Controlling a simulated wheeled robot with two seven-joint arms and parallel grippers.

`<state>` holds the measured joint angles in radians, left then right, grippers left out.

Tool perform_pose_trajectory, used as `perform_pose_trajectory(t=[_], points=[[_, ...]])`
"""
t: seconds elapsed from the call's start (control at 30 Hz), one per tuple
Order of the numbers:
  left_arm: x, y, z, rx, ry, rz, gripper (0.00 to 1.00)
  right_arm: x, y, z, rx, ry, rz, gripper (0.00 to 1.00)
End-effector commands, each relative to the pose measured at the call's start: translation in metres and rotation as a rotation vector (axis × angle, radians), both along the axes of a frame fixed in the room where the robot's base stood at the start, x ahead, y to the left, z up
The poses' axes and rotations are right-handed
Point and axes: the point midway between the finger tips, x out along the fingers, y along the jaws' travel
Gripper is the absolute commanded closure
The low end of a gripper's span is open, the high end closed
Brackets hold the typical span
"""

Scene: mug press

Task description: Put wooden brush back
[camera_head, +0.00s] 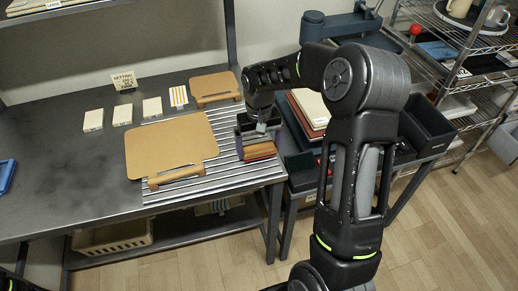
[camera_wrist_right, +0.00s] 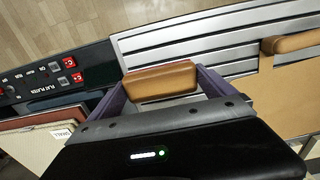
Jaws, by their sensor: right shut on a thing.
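The wooden brush (camera_wrist_right: 160,82) shows in the right wrist view as a rounded brown block. It lies between the two fingers of my right gripper (camera_wrist_right: 162,86), which is shut on it. Its underside is hidden. In the head view my right gripper (camera_head: 258,143) is low over the right end of the ridged metal strip on the bench (camera_head: 225,170), with a brown block showing beneath it. I cannot tell whether the brush touches the strip. My left gripper is not in view.
A large tan board (camera_head: 170,143) with a wooden handle (camera_head: 175,176) lies left of the gripper; a smaller board (camera_head: 213,88) lies behind. A black panel with red buttons (camera_wrist_right: 60,78) and stacked boards (camera_head: 308,108) are close by on the right. The bench's left side is mostly clear.

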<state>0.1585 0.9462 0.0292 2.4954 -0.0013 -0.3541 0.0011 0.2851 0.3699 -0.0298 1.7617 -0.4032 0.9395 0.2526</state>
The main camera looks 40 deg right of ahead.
Motion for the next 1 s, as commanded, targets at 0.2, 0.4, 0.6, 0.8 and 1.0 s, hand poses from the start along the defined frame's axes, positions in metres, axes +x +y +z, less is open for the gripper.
perform_pose_trajectory(t=[0.2,0.4,0.6,0.8,1.0], points=[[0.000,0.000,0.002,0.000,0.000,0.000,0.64,0.000,0.000,-0.013,0.001,-0.001,0.000,0.44],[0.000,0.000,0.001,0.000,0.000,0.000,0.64,0.000,0.000,-0.014,0.001,-0.001,0.000,0.44],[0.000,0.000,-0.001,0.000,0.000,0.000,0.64,0.000,0.000,-0.016,0.001,0.000,0.001,0.00],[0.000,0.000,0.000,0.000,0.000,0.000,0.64,0.000,0.000,-0.016,0.001,0.000,0.001,0.00],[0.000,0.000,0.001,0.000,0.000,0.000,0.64,0.001,0.000,-0.006,-0.001,-0.003,0.000,0.00]])
